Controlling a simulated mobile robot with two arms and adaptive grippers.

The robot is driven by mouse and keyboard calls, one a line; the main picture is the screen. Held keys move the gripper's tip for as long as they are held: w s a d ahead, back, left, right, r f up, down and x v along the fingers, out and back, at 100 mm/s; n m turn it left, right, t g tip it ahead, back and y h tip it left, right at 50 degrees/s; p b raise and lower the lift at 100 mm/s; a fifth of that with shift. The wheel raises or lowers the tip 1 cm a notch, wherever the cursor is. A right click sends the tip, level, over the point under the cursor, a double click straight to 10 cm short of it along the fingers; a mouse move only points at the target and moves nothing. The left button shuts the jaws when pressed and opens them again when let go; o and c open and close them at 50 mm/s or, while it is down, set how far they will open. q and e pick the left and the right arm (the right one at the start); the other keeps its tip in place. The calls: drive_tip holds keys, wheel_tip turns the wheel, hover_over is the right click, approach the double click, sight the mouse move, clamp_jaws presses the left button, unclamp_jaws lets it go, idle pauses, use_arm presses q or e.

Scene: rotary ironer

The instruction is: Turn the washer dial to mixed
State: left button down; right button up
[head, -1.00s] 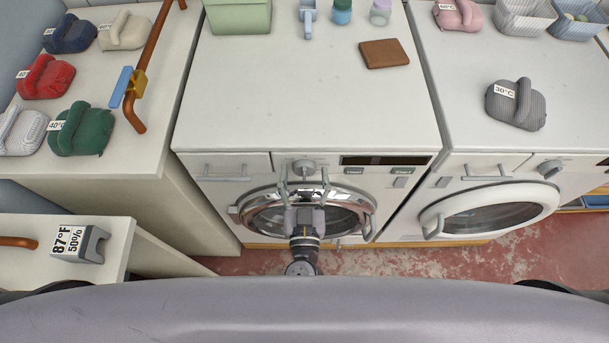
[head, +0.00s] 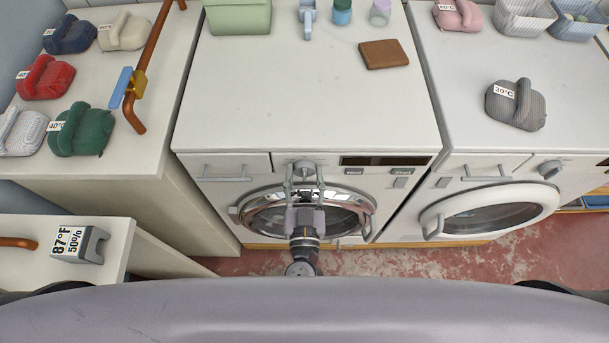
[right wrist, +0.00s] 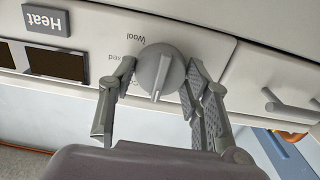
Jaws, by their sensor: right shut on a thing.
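The washer dial (head: 304,167) is a round grey knob with a raised ridge on the front panel of the middle machine (head: 310,100). In the right wrist view the dial (right wrist: 161,72) appears between my fingers, its ridge running nearly up and down in the picture. Upside-down lettering beside it reads "Wool" (right wrist: 134,38) and "ixed" (right wrist: 132,63), the latter partly covered by a finger; another label is mostly hidden. My right gripper (head: 304,171) is shut on the dial, one finger on each side. My left gripper is not in view.
Below the dial is the round chrome-rimmed door (head: 265,224). A drawer handle (head: 225,177) is left of the dial; a dark display (head: 376,161) and buttons, including "Heat" (right wrist: 46,19), are on its other side. A second machine (head: 480,208) stands right.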

drive_tip(key=shift+m, duration=0.3)
drive_tip(key=m, duration=0.3)
drive_tip(key=m+b, duration=0.1)
drive_tip(key=m, duration=0.3)
drive_tip(key=shift+f, duration=0.1)
drive_tip(key=m+b, duration=0.1)
drive_tip(key=m, duration=0.4)
drive_tip(key=shift+b, duration=0.35)
drive_tip(key=m+b, duration=0.1)
drive_tip(key=m, duration=0.3)
drive_tip(key=shift+m+b, duration=0.4)
drive_tip(key=o, duration=1.2)
